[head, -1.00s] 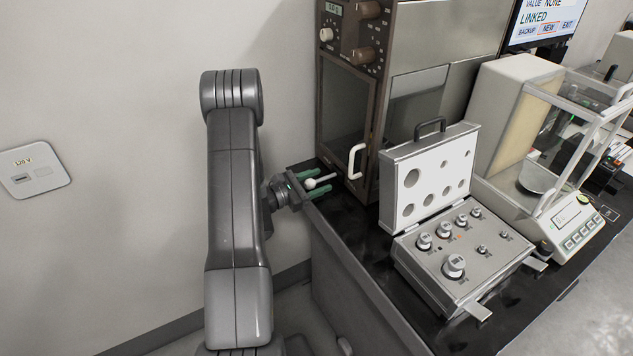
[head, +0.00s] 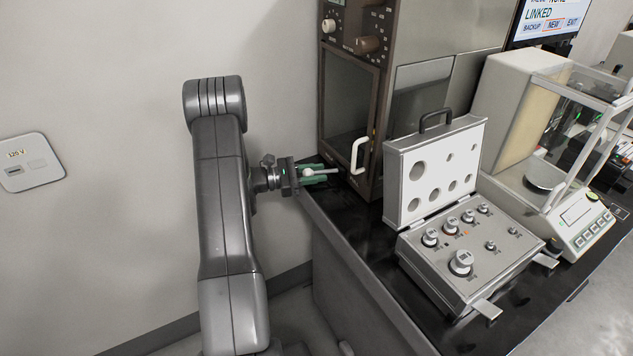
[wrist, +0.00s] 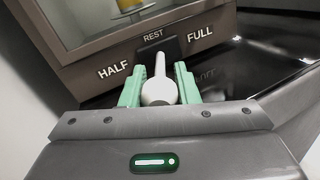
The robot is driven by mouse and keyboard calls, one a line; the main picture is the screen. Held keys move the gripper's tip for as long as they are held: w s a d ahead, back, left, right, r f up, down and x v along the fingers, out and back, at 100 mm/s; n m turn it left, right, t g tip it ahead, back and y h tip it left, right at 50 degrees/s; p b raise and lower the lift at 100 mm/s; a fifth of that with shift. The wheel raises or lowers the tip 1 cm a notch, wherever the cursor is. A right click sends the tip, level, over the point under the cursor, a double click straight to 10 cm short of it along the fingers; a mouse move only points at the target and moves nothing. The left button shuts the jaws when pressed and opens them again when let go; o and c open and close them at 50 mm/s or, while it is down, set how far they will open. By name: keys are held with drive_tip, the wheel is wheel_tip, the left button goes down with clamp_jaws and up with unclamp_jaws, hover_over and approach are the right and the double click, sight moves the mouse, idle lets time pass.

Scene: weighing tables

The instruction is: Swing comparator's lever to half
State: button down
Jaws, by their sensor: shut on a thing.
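The comparator (head: 349,92) is a tall brown cabinet with a glass front door, standing at the left end of the black bench. Its white, ball-ended lever (wrist: 160,90) comes out of the base at the REST mark (wrist: 154,35) in the wrist view. HALF (wrist: 113,70) is marked on the left and FULL (wrist: 200,35) on the right. My gripper (head: 318,175) is shut on the lever, with its green fingers on both sides of the white knob. In the wrist view the gripper (wrist: 160,88) has the lever between its fingers, which hide part of it.
A white door handle (head: 358,155) sticks out just above and right of my gripper. An open case of weights (head: 455,285) stands to the right on the bench (head: 375,270). A glass-sided balance (head: 560,180) is beyond it. The floor left of the bench is clear.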

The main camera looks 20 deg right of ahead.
drive_tip(key=shift+w+d+m+g, duration=0.1)
drive_tip(key=shift+w+m+g, duration=0.1)
drive_tip(key=shift+m+g, duration=0.15)
drive_tip(key=c, duration=1.1)
unclamp_jaws()
drive_tip(key=v, duration=0.7)
drive_tip(key=shift+a+b, duration=0.25)
drive_tip(key=shift+b, duration=0.15)
